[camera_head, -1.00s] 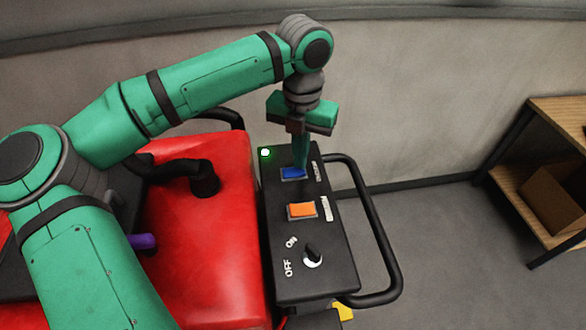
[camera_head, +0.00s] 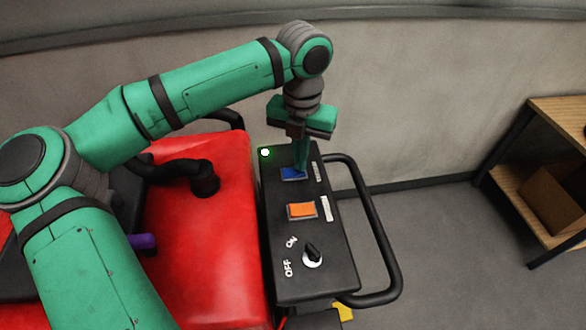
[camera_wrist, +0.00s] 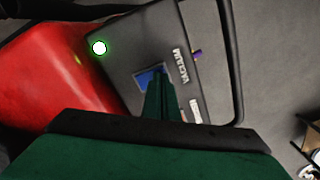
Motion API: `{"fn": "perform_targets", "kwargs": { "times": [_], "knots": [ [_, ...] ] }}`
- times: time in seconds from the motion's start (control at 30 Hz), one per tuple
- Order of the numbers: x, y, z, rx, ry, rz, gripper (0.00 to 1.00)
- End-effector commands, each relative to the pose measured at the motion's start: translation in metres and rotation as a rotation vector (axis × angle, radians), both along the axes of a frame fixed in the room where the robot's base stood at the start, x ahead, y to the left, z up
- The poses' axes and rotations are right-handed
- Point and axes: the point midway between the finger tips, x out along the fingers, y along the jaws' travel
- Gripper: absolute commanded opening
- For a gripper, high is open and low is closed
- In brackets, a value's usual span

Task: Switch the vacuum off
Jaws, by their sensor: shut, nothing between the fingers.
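The black control panel (camera_head: 283,242) sits on the right end of the red machine (camera_head: 215,245). Its blue rocker switch (camera_head: 290,174) is near the far end, and in the wrist view the blue switch (camera_wrist: 147,79) sits beside the lettering "VACUUM". My gripper (camera_head: 302,168) is shut and empty, pointing down with its fingertips at the blue switch, covering part of it. In the wrist view my gripper (camera_wrist: 158,75) overlaps the switch's right side. I cannot tell whether the tips touch it. A green-ringed light (camera_head: 265,153) glows at the panel's far left corner.
An orange rocker switch (camera_head: 301,210) and a rotary knob (camera_head: 312,254) marked ON and OFF lie nearer on the panel. A black handle bar (camera_head: 385,240) runs along the panel's right. A black hose (camera_head: 205,180) stands on the red body. A wooden shelf (camera_head: 560,120) is at right.

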Motion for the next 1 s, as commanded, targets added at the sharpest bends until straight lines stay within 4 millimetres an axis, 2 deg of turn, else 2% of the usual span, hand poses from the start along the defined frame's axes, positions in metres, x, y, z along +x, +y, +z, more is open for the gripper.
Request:
{"fn": "perform_targets", "kwargs": {
  "times": [0.47, 1.0],
  "knots": [
    [0.000, 0.000, -0.004, 0.000, 0.000, 0.000, 0.00],
    [0.000, 0.000, 0.031, 0.000, -0.001, 0.000, 0.00]
  ]
}}
